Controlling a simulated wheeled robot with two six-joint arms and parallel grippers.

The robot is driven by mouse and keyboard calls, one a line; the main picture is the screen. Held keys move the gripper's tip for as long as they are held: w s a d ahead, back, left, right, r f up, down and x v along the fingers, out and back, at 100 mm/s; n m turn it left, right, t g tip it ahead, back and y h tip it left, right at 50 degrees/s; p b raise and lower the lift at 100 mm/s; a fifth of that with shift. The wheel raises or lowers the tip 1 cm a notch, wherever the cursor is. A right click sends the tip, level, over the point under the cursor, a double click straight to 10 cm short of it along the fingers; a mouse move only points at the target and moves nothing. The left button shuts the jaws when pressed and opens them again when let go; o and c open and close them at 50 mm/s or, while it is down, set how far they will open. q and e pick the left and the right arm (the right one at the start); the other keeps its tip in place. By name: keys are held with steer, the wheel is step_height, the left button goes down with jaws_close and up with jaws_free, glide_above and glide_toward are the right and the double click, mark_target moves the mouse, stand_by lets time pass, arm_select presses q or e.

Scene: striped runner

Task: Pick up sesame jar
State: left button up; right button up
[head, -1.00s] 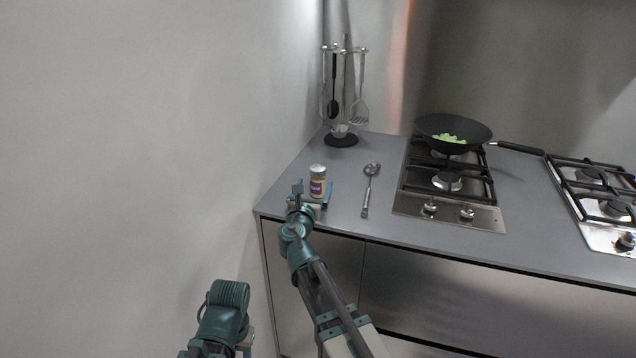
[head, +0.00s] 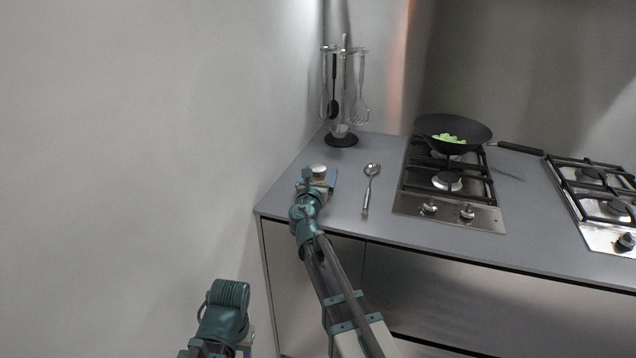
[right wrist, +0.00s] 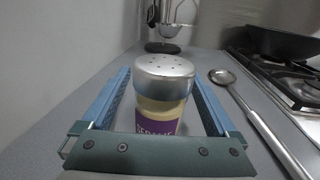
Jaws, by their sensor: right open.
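The sesame jar (right wrist: 160,105) has a silver shaker lid with holes, a pale body and a purple label. In the head view only its lid (head: 318,169) shows clearly above my right gripper (head: 320,181). The jar stands upright on the counter. In the right wrist view my right gripper (right wrist: 162,95) is open, with one blue finger on each side of the jar. The lower part of the jar is hidden behind the gripper's palm. My left arm is low at the bottom left of the head view, and its gripper cannot be made out.
A metal spoon (head: 368,188) lies on the grey counter (head: 270,205) right of the jar. A utensil stand (head: 341,140) is behind, by the left wall. A black wok (head: 425,128) with green food sits on the gas hob (head: 445,210).

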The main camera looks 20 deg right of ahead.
jaws_close()
stand_by(0.3)
arm_select(q)
steer(key=shift+r, duration=0.1)
arm_select(e)
steer(key=shift+r, duration=0.15)
